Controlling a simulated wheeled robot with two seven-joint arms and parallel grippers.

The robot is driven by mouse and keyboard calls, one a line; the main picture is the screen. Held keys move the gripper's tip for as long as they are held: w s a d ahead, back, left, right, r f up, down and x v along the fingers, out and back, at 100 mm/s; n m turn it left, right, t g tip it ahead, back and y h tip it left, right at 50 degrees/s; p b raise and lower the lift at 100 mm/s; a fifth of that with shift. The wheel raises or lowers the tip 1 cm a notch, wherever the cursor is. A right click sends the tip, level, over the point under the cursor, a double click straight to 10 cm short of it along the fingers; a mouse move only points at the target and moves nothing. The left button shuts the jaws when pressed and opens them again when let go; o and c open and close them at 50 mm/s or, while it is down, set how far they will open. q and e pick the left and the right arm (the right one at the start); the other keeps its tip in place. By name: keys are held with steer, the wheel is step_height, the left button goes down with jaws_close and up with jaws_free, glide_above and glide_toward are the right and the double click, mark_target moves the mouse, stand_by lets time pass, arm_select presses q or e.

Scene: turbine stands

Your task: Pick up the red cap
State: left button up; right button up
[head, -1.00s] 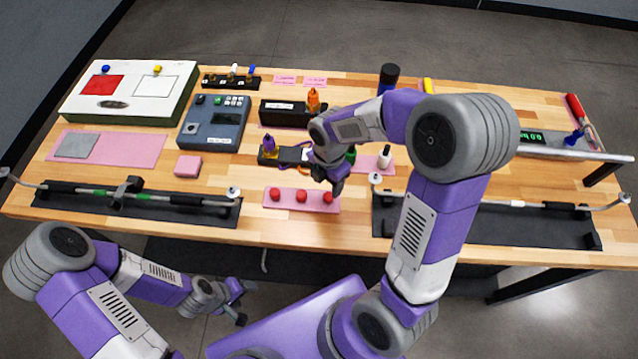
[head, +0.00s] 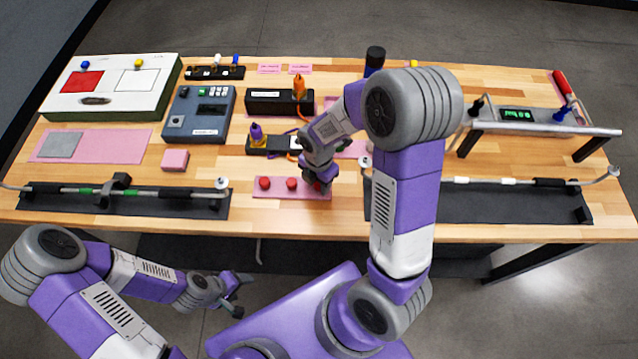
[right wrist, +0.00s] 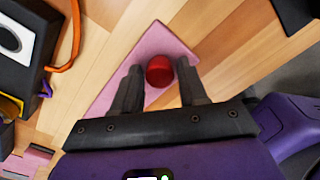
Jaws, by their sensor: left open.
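Red caps stand in a row on a pink mat (head: 262,195) near the table's front edge. In the head view the left cap (head: 265,183) and the middle cap (head: 292,183) are clear. The right-hand cap (head: 319,187) is partly hidden by my right gripper (head: 318,181). In the right wrist view that red cap (right wrist: 159,71) lies between the tips of my open right gripper (right wrist: 160,82), with gaps visible beside it. Whether the fingers touch it is not clear. My left gripper (head: 234,291) is open and empty, low in front of the table.
A rod assembly in a black tray (head: 120,203) lies left of the mat, and another black tray (head: 460,208) lies right. A purple plug stand (head: 257,138) and a pink block (head: 175,160) are behind the mat. Bare wood lies just left of the mat.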

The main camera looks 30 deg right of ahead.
jaws_close()
steer(key=shift+r, duration=0.1)
step_height(320, 180, up, 10)
steer(key=p, duration=0.1)
steer(key=shift+p, duration=0.4)
steer(key=shift+c, duration=1.8)
jaws_free()
jaws_close()
